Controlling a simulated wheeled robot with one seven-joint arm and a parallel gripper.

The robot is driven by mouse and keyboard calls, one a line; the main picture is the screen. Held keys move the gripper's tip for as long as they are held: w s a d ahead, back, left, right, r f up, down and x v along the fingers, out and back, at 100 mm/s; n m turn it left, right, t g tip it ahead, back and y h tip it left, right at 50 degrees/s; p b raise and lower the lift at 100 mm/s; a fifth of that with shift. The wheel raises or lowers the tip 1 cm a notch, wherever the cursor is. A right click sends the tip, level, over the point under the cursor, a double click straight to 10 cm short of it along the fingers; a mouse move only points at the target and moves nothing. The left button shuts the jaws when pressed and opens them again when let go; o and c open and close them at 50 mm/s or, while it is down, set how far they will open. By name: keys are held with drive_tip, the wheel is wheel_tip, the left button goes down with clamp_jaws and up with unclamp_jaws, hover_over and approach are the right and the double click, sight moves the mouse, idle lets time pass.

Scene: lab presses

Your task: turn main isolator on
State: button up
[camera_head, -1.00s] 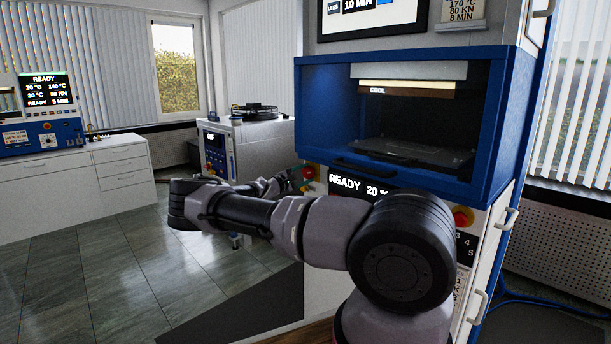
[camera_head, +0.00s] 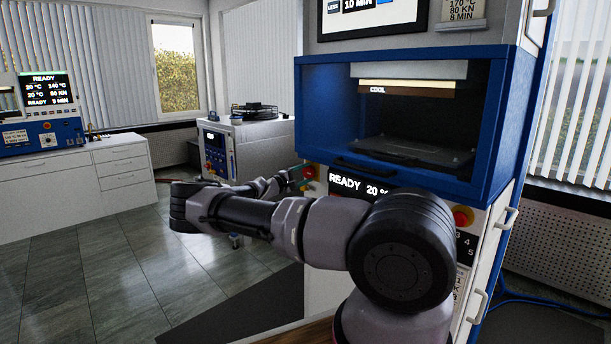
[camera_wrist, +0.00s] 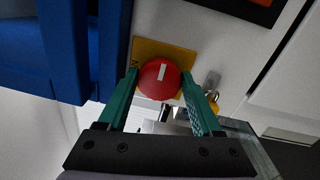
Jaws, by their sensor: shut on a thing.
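The main isolator is a red round knob (camera_wrist: 160,80) with a white bar mark, on a yellow plate (camera_wrist: 150,50). In the wrist view the bar runs nearly up and down, tilted slightly. The red knob also shows small in the head view (camera_head: 309,173), on the left of the press front panel. My gripper (camera_wrist: 160,88) has green fingers on either side of the knob and is shut on it. In the head view my gripper (camera_head: 296,176) reaches the panel's left edge, partly hidden by my arm.
The blue press housing (camera_head: 325,100) is just above the panel, and its blue side (camera_wrist: 65,50) is close to my left finger in the wrist view. A padlock (camera_wrist: 212,98) hangs beside the right finger. A display reading READY (camera_head: 345,183) is right of the knob.

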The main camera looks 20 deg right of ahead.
drive_tip(key=shift+f, duration=0.1)
drive_tip(key=o, duration=1.4)
drive_tip(key=shift+c, duration=0.2)
